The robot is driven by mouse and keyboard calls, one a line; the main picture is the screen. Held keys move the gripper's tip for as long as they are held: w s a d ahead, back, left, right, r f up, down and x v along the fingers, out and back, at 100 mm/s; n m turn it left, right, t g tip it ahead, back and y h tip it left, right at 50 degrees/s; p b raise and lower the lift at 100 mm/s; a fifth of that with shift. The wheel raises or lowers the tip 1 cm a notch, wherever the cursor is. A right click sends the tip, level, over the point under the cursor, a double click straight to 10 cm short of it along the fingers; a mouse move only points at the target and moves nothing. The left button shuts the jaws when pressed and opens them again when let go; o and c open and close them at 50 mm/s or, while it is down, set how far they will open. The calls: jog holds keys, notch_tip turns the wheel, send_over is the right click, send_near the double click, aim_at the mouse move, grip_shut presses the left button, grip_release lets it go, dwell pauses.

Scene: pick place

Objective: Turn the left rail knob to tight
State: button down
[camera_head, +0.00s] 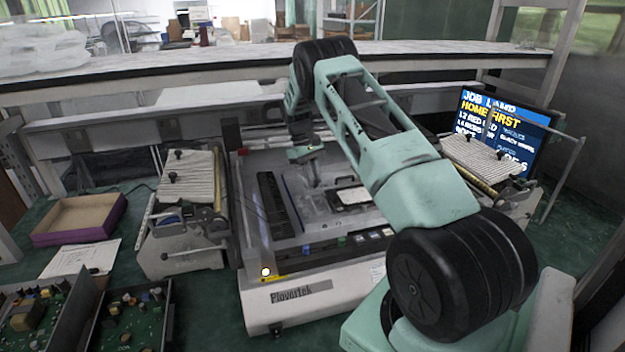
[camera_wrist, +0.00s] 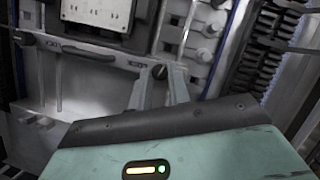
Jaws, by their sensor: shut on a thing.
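My gripper (camera_head: 312,176) reaches down into the open bed of the white machine (camera_head: 330,298), left of a pale plate (camera_head: 350,196). In the wrist view, its two grey fingers (camera_wrist: 162,82) close around a small dark round knob (camera_wrist: 159,72) at one end of a grey rail (camera_wrist: 100,56). A second dark knob (camera_wrist: 22,38) sits at the rail's other end.
Component feeders stand left (camera_head: 180,235) and right (camera_head: 482,160) of the machine. A cardboard tray (camera_head: 80,215) and circuit-board boxes (camera_head: 130,318) lie at left. A lit screen (camera_head: 505,125) stands at back right. A shelf edge (camera_head: 200,65) runs behind.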

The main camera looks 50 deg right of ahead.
jog(key=shift+d+m+y, duration=0.1)
jog(key=shift+m+y, duration=0.3)
jog(key=shift+m, duration=0.5)
jog(key=c, duration=1.3)
grip_release()
jog(key=b+v, duration=0.3)
jog(key=v, duration=0.9)
jog(key=shift+s, duration=0.2)
